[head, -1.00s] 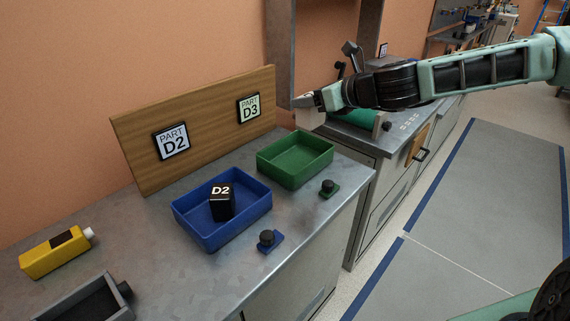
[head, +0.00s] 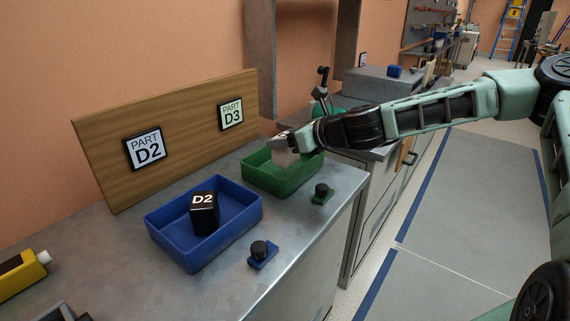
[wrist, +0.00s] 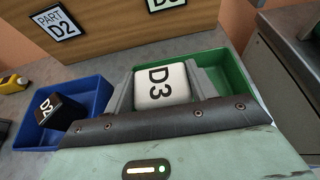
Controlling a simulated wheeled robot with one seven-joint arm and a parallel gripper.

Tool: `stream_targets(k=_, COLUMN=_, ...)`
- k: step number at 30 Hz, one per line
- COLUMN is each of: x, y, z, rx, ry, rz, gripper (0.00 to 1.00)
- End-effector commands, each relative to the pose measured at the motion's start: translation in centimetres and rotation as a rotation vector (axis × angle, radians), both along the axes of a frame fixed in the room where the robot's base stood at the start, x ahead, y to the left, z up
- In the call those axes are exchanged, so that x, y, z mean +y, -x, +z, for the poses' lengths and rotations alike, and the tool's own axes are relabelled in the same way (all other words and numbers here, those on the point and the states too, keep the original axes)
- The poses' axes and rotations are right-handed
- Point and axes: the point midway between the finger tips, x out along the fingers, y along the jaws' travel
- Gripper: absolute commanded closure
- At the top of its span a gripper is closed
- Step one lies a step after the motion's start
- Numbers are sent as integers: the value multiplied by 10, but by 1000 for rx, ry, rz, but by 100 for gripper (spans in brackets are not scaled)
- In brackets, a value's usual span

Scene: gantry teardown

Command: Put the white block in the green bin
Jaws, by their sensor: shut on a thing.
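The white block (wrist: 162,87), marked D3, is between the fingers of my gripper (wrist: 163,90) in the wrist view. My gripper (head: 284,152) is shut on it and holds it over the green bin. The green bin (head: 262,181) stands on the metal bench. In the wrist view the bin (wrist: 240,78) shows behind and to the right of the block. In the head view the white block (head: 283,158) is partly hidden by my gripper. I cannot tell exactly how far its lower end is from the bin floor.
A blue bin (head: 165,241) with a black D2 block (head: 204,213) stands in front and left of the green bin. A wooden board (head: 185,135) with part signs stands behind. A green-based knob (head: 321,193) and a blue-based knob (head: 262,254) sit near the bench edge.

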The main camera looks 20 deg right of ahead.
Motion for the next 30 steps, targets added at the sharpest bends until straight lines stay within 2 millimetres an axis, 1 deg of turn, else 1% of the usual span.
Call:
stream_targets(k=1, x=1, y=0, z=-8, rx=1, ry=-3, rz=1, gripper=72)
stream_targets(k=8, x=0, y=0, z=-26, rx=0, ry=-1, rz=0, gripper=72)
stream_targets(k=13, x=0, y=0, z=-50, rx=1, ry=-1, rz=-1, gripper=72)
stream_targets(k=15, x=0, y=0, z=-54, rx=-1, ry=-1, rz=0, gripper=72)
stream_targets(k=20, x=0, y=0, z=-53, rx=-2, ry=0, rz=-1, gripper=72)
stream_targets(k=21, x=0, y=0, z=-54, rx=-1, ry=1, rz=0, gripper=38)
stream_targets(k=23, x=0, y=0, z=-54, rx=-1, ry=1, rz=0, gripper=22)
stream_targets(k=30, x=0, y=0, z=-53, rx=-1, ry=1, rz=-1, gripper=22)
